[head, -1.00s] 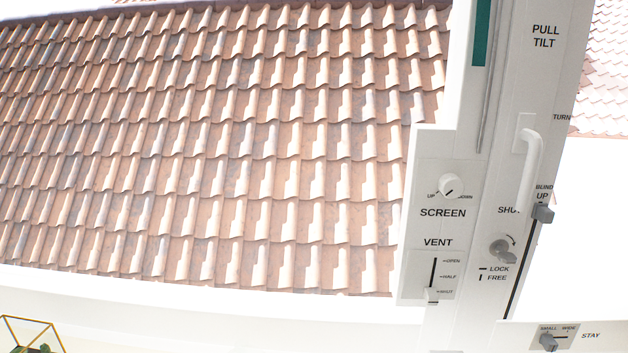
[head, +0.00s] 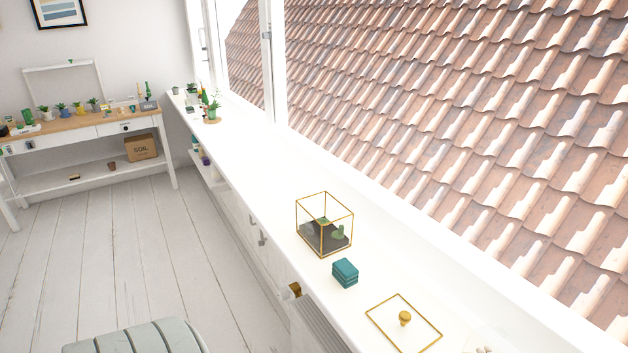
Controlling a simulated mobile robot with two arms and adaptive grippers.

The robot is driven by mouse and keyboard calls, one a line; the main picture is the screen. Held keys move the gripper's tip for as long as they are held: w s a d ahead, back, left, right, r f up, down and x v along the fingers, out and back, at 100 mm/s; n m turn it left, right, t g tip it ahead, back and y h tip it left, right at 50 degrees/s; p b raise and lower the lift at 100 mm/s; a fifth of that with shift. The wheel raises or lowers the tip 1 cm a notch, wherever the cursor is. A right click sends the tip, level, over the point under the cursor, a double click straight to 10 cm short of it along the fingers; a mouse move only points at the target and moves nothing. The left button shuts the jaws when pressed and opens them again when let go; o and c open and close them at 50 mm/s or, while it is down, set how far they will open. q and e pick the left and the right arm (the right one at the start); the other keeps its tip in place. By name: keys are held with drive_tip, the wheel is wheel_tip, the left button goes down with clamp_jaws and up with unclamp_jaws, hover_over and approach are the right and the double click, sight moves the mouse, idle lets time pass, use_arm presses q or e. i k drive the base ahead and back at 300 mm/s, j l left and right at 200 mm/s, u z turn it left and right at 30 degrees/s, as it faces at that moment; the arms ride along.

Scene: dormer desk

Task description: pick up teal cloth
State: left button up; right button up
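A folded teal cloth (head: 345,273) lies as a small stacked block on the white window sill, near the lower middle of the head view. It sits between a gold-framed glass terrarium and a gold-framed glass lid. Nothing covers it. Neither of my grippers shows in the head view, so nothing is seen touching the cloth.
The terrarium (head: 324,226) with small plants stands just behind the cloth. The lid (head: 404,319) with a gold knob lies in front of it, to the right. The long white sill (head: 262,153) is mostly clear. A wooden-topped table (head: 80,127) with pots stands far left.

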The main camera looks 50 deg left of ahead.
sight(344, 272)
drive_tip(key=u, duration=1.55)
drive_tip(key=j, duration=0.1)
drive_tip(key=i+z, duration=0.05)
